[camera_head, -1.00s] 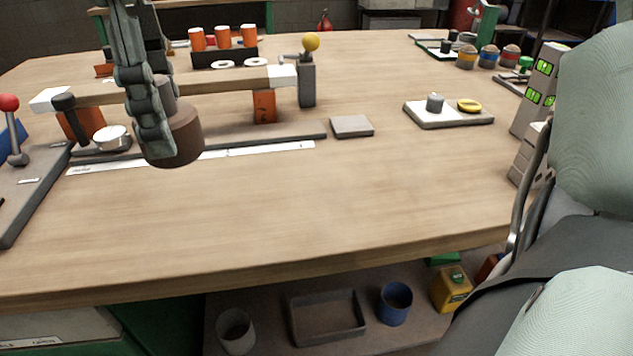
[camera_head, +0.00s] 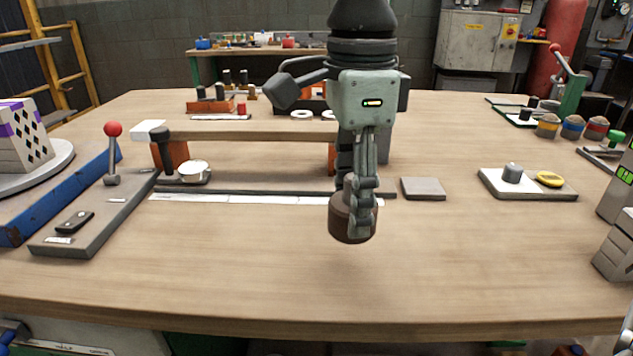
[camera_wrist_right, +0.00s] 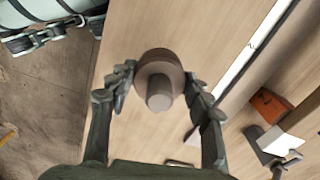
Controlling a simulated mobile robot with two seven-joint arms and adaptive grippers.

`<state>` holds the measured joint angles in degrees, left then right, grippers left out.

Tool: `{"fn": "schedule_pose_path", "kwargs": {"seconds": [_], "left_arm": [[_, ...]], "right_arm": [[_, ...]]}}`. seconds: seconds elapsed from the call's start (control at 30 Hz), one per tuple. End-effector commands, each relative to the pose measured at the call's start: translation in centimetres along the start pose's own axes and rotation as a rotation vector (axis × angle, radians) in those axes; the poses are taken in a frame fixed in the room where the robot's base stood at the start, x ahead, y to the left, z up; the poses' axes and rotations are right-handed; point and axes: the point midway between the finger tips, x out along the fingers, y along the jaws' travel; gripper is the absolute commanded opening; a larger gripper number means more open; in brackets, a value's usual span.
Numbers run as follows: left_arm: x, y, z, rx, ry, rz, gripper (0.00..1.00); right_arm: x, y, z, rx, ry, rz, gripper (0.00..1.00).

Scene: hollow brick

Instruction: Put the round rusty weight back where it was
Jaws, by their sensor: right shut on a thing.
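The round rusty weight (camera_head: 348,222) is a brown cylinder with a narrower knob on top. My right gripper (camera_head: 357,213) is shut on it and holds it upright over the table, in front of the white scale strip (camera_head: 240,199). In the right wrist view the weight (camera_wrist_right: 158,66) sits between the fingertips (camera_wrist_right: 158,88), its grey-brown knob towards the camera. Bare wood shows around it. I cannot tell how high it is above the wood.
Behind stands a wooden beam (camera_head: 250,131) on orange supports, partly hidden by my arm. A flat grey square plate (camera_head: 424,189) lies right of the weight. A white-topped tray (camera_head: 528,185) is farther right. The front tabletop is clear.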

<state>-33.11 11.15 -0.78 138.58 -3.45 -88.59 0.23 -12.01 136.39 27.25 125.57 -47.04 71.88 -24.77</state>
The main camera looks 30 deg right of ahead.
Motion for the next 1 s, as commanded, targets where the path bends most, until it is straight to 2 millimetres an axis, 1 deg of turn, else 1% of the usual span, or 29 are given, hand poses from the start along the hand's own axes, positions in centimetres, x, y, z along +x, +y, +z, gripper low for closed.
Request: {"fn": "schedule_pose_path", "kwargs": {"seconds": [0.17,0.4,0.5,0.73,1.0], "left_arm": [[0.1,0.0,0.0,0.0,0.001,0.001,0.49],[-0.1,0.0,-0.1,0.0,0.003,0.0,0.49],[-0.3,0.0,-0.2,-0.001,0.007,0.0,0.49],[-0.8,-0.1,-0.5,-0.002,0.018,-0.001,0.49],[-0.6,0.2,-0.7,-0.002,0.03,0.003,0.49]], "right_arm": [[0.5,-0.2,-0.7,-0.001,-0.002,-0.003,0.0],[3.4,-0.2,-0.8,-0.002,-0.001,0.0,0.0],[4.2,-0.2,-0.7,-0.001,-0.001,-0.001,0.0],[4.4,-0.2,-0.7,-0.001,-0.003,-0.003,0.0],[4.5,-0.2,-0.7,-0.001,-0.003,-0.003,0.0]]}}
